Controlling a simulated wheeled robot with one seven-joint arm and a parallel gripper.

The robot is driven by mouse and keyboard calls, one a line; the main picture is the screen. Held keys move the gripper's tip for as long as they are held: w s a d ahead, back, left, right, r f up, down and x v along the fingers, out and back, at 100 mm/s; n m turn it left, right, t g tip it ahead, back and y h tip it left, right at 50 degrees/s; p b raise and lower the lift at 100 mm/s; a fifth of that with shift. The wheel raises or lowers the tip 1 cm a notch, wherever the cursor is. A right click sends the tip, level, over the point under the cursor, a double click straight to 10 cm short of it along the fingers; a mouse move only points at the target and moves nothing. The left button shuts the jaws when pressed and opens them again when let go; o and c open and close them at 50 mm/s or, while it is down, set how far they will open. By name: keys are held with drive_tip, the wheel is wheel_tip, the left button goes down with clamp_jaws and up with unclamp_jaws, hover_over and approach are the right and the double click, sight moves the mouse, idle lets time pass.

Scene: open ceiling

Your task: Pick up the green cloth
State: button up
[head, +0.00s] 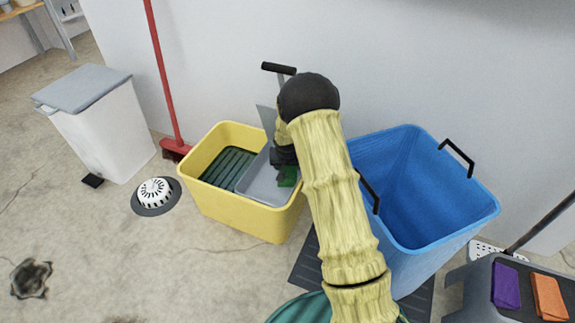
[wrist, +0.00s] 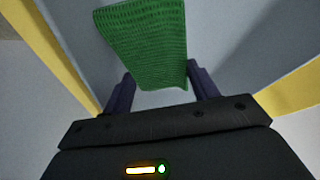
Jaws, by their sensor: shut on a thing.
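The green cloth (wrist: 145,42) has a ribbed weave and fills the upper middle of the wrist view. Its near edge lies between the two fingers of my gripper (wrist: 162,90), which is shut on it. In the head view a small part of the cloth (head: 288,176) shows beside my gripper (head: 284,158), over the right part of the yellow bin (head: 235,206). My arm hides most of the gripper there. A grey surface lies behind the cloth in the wrist view.
A grey dustpan (head: 262,180) and a dark green ridged thing (head: 228,166) are in the yellow bin. A blue bin (head: 440,215) with black handles stands right of my arm. A white bin (head: 105,130), a red broom (head: 165,80) and a floor drain (head: 155,192) are left. Purple (head: 506,286) and orange (head: 549,297) cloths lie at lower right.

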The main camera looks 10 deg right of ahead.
drive_tip(key=a+p, duration=0.1)
drive_tip(key=a, duration=0.1)
drive_tip(key=s+a+p, duration=0.1)
drive_tip(key=a, duration=0.2)
drive_tip(key=a+p, duration=0.2)
drive_tip(key=a, duration=0.1)
drive_tip(key=shift+s+r, duration=0.15)
wheel_tip(320, 180, up, 13)
drive_tip(key=p, duration=0.7)
drive_tip(key=shift+r+p, duration=0.2)
drive_tip(key=shift+p, duration=0.1)
